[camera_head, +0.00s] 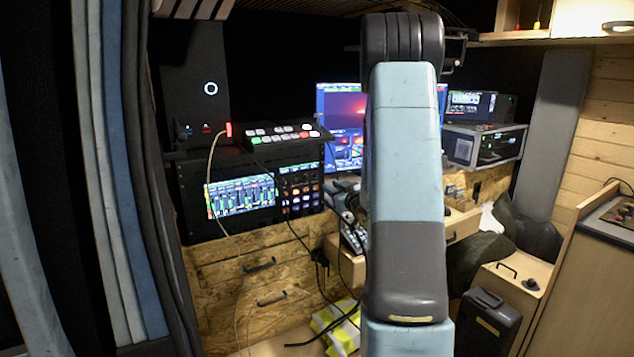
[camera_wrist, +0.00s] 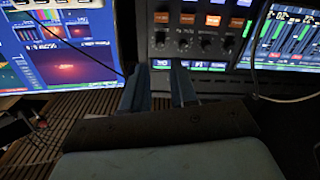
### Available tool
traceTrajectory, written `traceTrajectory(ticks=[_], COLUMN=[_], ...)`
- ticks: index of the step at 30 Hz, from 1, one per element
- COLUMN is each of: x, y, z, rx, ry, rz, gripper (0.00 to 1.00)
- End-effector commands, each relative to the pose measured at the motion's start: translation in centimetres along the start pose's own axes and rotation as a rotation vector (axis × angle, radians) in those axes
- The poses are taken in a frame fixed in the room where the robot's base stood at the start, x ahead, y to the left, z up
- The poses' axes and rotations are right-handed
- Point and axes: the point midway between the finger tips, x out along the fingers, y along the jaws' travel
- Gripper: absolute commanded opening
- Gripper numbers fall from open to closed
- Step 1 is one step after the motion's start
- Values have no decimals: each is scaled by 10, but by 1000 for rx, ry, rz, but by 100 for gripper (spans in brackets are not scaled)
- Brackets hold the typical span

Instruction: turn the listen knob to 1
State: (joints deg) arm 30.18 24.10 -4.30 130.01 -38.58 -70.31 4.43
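In the wrist view, a dark control panel (camera_wrist: 200,28) carries a row of small black knobs (camera_wrist: 206,43) below lit white and orange buttons. I cannot tell which knob is the listen knob; the lettering and pointer positions are too small to read. My gripper (camera_wrist: 160,70) is open, its two dark blue fingers apart with nothing seen between them. The fingertips appear below the knob row, near the panel's lower edge; I cannot tell whether they touch it. In the head view the panel (camera_head: 301,188) stands left of my arm, and my gripper is hidden.
A lit audio display (camera_head: 240,196) adjoins the knobs. A button switcher (camera_head: 287,136) sits above, with cables hanging down in front. A monitor (camera_wrist: 62,45) stands left of the panel in the wrist view. A pale cable (camera_wrist: 254,75) loops at the right, near the panel.

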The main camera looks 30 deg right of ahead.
Motion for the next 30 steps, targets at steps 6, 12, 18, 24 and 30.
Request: traceTrajectory(ticks=[6, 12, 18, 24, 30], x=[40, 69, 85, 88, 88], y=[-1, -1, -2, -2, -2], z=[0, 0, 0, 0, 0], rx=[-1, 0, 0, 0, 0], ry=[0, 0, -1, -1, -1], rz=[-2, -1, -2, -2, -2], gripper=[27, 27, 27, 27, 22])
